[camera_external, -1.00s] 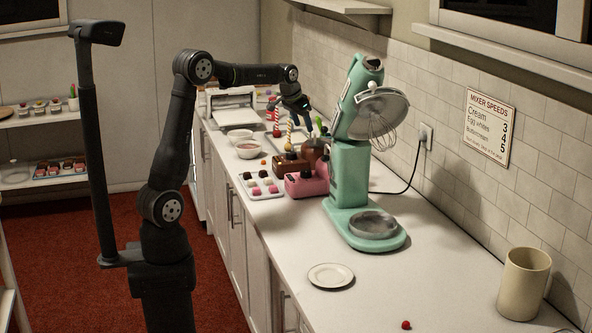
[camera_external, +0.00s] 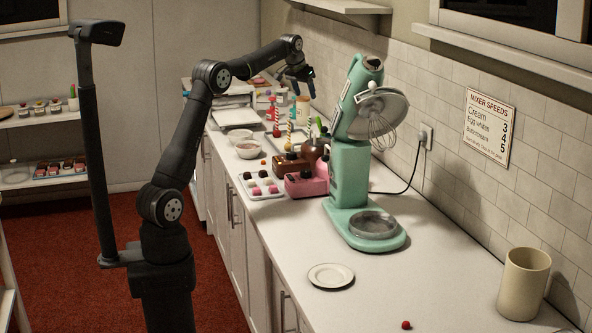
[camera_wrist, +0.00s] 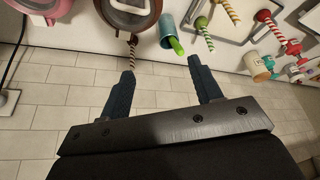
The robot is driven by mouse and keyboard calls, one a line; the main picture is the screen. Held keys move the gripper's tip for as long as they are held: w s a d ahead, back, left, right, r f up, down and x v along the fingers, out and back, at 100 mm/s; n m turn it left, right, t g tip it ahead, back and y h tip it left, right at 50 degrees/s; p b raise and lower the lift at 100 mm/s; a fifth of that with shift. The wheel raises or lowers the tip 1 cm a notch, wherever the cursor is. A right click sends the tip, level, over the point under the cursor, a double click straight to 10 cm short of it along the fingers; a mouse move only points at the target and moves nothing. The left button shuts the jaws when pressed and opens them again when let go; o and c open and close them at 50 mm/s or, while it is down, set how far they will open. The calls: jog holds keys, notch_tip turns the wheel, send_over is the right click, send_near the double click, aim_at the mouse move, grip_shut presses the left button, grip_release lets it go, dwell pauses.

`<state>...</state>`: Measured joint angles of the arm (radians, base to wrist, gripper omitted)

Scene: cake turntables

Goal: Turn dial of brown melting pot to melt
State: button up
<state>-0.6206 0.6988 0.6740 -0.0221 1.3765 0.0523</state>
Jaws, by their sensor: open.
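The brown melting pot (camera_external: 291,167) stands on the counter left of the mint mixer, beside the pink one (camera_external: 308,183). A small dark knob shows on its upper side; its setting is too small to read. In the wrist view, part of a brown pot (camera_wrist: 128,18) is cut off by the top edge, and its dial is not visible. My gripper (camera_external: 300,85) is open and empty, raised above the counter beyond the melting pots. In the wrist view my gripper (camera_wrist: 160,68) has its fingers spread, pointing toward the pots and a teal cup (camera_wrist: 167,32).
The mint stand mixer (camera_external: 350,165) stands close to the right of the pots. A tray of sweets (camera_external: 262,185) lies in front of them. Striped sticks (camera_external: 277,122) stand upright behind. The tiled wall bounds the counter, which is mostly clear around the white plate (camera_external: 330,276).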

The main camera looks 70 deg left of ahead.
jog(key=shift+a, duration=1.4)
jog(key=shift+d, duration=0.1)
jog(key=s+d+f+m, duration=0.1)
jog(key=d+f, duration=0.3)
jog(key=d, duration=0.3)
jog(key=s+d+f+m, duration=0.1)
jog(key=s+d+f, duration=0.1)
jog(key=d+f, duration=0.3)
jog(key=shift+d+f+h, duration=0.3)
jog(key=shift+d, duration=0.9)
